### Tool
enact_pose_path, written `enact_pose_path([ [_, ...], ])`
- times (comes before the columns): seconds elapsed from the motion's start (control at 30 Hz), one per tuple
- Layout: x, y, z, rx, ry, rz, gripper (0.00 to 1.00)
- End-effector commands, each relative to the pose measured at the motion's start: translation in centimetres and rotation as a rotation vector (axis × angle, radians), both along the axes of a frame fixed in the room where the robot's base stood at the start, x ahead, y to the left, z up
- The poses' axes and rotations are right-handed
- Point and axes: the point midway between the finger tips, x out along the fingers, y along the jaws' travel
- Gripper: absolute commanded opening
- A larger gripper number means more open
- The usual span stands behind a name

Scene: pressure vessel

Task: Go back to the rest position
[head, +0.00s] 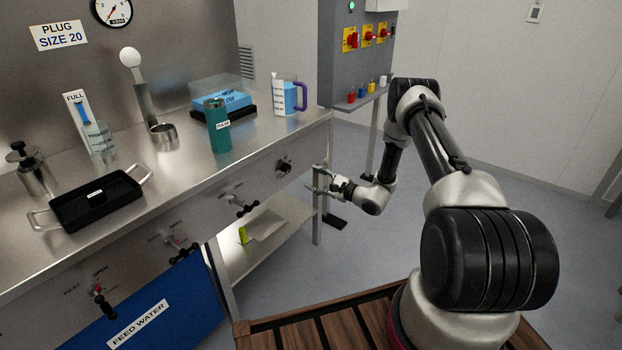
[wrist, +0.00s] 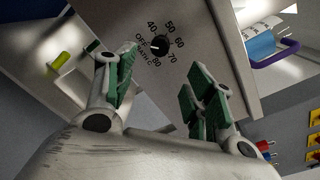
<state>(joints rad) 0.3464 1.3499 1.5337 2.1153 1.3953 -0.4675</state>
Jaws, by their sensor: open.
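My gripper (head: 322,185) is held out in front of the right end of the steel bench (head: 285,134), near its front face. In the wrist view my gripper (wrist: 158,95) shows two fingers with green pads, spread apart with nothing between them. Beyond the fingers is a black temperature knob (wrist: 160,46) with a printed dial; its pointer is toward the left, near OFF. The knob also shows on the bench front in the head view (head: 284,165). The fingers look clear of the knob, though the exact gap is hard to judge.
A teal tumbler (head: 217,126), a jug with a purple handle (head: 287,96) and a black tray (head: 97,200) stand on the bench. A lower shelf (head: 265,237) holds a yellow-green item (head: 243,235). A grey cabinet with red switches (head: 367,36) stands behind. Floor to the right is open.

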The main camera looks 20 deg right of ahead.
Motion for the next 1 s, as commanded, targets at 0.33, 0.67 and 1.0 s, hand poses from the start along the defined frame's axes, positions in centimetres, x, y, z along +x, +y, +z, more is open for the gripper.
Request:
enact_pose_path([
  [0.33,-1.6,0.9,-1.4,0.017,0.086,0.06,0.54],
  [0.67,-14.8,4.6,-2.8,-0.071,0.352,0.447,0.54],
  [1.0,-27.0,2.5,8.3,-0.436,0.424,0.912,0.54],
])
